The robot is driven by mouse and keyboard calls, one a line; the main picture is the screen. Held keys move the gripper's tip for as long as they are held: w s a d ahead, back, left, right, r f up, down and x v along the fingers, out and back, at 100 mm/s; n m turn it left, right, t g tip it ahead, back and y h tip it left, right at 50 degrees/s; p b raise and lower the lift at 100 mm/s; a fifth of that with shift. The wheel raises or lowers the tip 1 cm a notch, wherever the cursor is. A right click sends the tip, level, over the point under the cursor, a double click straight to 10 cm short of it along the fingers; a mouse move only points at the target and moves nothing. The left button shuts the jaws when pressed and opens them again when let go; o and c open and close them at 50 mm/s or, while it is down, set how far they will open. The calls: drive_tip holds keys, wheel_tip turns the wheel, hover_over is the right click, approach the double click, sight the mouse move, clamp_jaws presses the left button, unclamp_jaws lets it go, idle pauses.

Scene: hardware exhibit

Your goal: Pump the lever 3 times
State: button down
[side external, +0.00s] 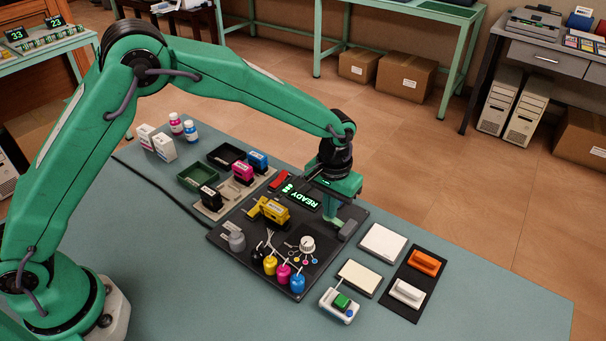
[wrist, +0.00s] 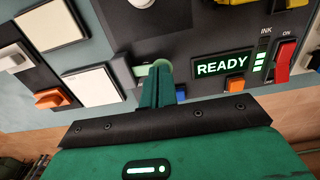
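My gripper (side external: 338,222) points down at the right end of the dark machine panel (side external: 345,250). In the wrist view its narrow green fingers (wrist: 157,88) sit together in the middle, over the panel edge.
A red switch (wrist: 285,60) marked ON is beside the display. A yellow cartridge (side external: 272,212), a white dial (side external: 307,244) and colored bottles (side external: 283,274) crowd the panel. Pale pads (side external: 383,242) and orange and white handled blocks (side external: 425,263) lie to the right.

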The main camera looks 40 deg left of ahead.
drive_tip(key=shift+f, duration=0.35)
drive_tip(key=shift+r, duration=1.75)
drive_tip(key=shift+f, duration=1.5)
idle(0.6)
drive_tip(key=shift+r, duration=1.55)
wheel_tip(320, 180, up, 7)
idle(0.9)
